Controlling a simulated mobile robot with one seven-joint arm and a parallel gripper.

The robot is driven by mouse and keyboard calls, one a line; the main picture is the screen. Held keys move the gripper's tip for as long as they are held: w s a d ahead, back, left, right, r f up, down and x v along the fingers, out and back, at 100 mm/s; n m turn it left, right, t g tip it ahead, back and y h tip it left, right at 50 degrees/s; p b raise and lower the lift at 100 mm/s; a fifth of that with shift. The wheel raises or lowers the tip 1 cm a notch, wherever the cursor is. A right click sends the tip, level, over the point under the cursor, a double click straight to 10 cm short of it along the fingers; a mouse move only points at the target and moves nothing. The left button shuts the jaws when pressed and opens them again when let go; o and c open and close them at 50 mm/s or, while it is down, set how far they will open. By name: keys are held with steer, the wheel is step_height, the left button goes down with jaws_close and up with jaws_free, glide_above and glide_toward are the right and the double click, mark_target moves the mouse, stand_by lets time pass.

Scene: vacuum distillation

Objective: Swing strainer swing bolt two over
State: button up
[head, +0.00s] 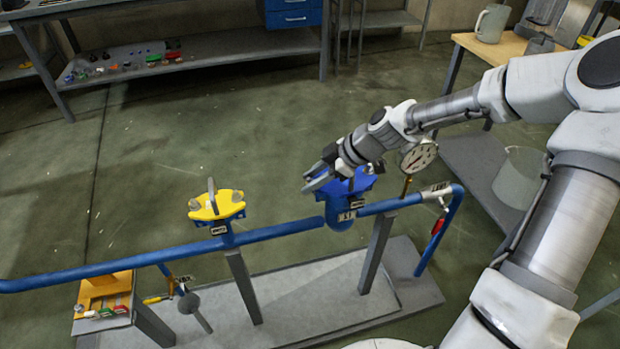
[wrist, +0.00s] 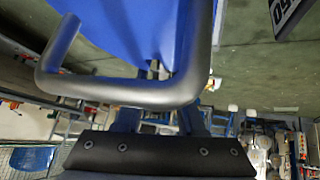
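My gripper (head: 316,177) is at the left side of a blue strainer (head: 341,210) on the blue pipe, at the height of its blue cover (head: 352,183). Its two fingers look apart in the head view, with nothing clearly held. In the wrist view a grey bent handle bar (wrist: 120,91) crosses close in front of the blue cover (wrist: 120,25) and partly hides the fingers. The swing bolts on this strainer are mostly hidden by my gripper and wrist; which one is bolt two cannot be told. A small dark part shows between the fingers beyond the bar.
A yellow-covered strainer (head: 216,206) with pale knobs stands left on the same blue pipe (head: 100,270). A pressure gauge (head: 418,156) stands close to the right of my wrist. Posts hold the pipe over a grey base plate (head: 300,300). The floor behind is clear up to a workbench (head: 200,62).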

steer(key=shift+a, duration=0.1)
steer(key=shift+r, duration=0.1)
steer(key=shift+r, duration=0.25)
steer(key=p+v, duration=0.5)
steer(key=v, duration=1.2)
steer(key=shift+p, duration=0.3)
steer(key=shift+f, duration=0.15)
